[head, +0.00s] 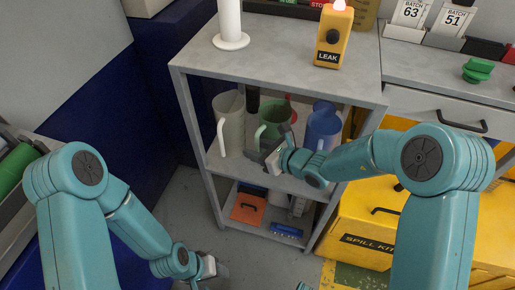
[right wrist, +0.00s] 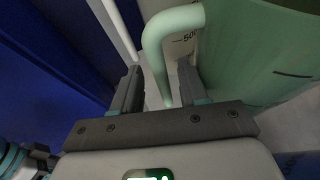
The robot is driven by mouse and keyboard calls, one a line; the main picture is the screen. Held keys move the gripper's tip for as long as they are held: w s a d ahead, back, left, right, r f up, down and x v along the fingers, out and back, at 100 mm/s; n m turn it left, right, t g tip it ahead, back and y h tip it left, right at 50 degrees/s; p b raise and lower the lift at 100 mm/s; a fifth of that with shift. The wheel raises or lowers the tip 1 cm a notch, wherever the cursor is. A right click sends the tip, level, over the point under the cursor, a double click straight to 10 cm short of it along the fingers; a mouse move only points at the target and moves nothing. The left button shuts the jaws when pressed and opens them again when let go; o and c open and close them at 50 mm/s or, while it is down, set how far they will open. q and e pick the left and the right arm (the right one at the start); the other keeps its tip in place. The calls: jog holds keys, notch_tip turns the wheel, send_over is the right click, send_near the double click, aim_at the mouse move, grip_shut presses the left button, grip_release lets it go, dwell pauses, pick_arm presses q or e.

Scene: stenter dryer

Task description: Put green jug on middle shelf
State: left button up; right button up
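The green jug (head: 274,120) is in the middle bay of the grey shelf unit, between a pale jug (head: 230,115) and a blue jug (head: 322,126). It looks upright; my right gripper hides its base, so contact with the middle shelf (head: 228,166) cannot be told. My right gripper (head: 264,152) is at the front of the jug. In the right wrist view, the jug (right wrist: 262,55) fills the right side, and its handle (right wrist: 160,55) comes down between the separated fingers (right wrist: 160,90). My left gripper (head: 208,268) is low at the left; its fingers are unclear.
The top shelf holds a white stand (head: 230,28) and a yellow leak beacon (head: 333,35). The lower shelf holds an orange item (head: 248,208) and a blue item (head: 286,229). A yellow spill kit box (head: 365,225) stands to the right. A dark blue panel (head: 150,100) is to the left.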

jog(key=shift+r, duration=0.25)
jog(key=p+v, duration=0.2)
jog(key=v, duration=1)
jog(key=s+d+f+n+g+h, duration=0.2)
jog(key=s+f+n+g+h, duration=0.4)
jog(key=s+f+n, duration=1.5)
notch_tip(320, 180, down, 3)
jog(key=n+g, duration=0.2)
jog(key=n, duration=0.1)
jog(key=shift+d+f+g, duration=0.15)
jog(key=shift+d+g, duration=0.15)
jog(key=shift+d, duration=0.1)
jog(key=shift+s, duration=0.1)
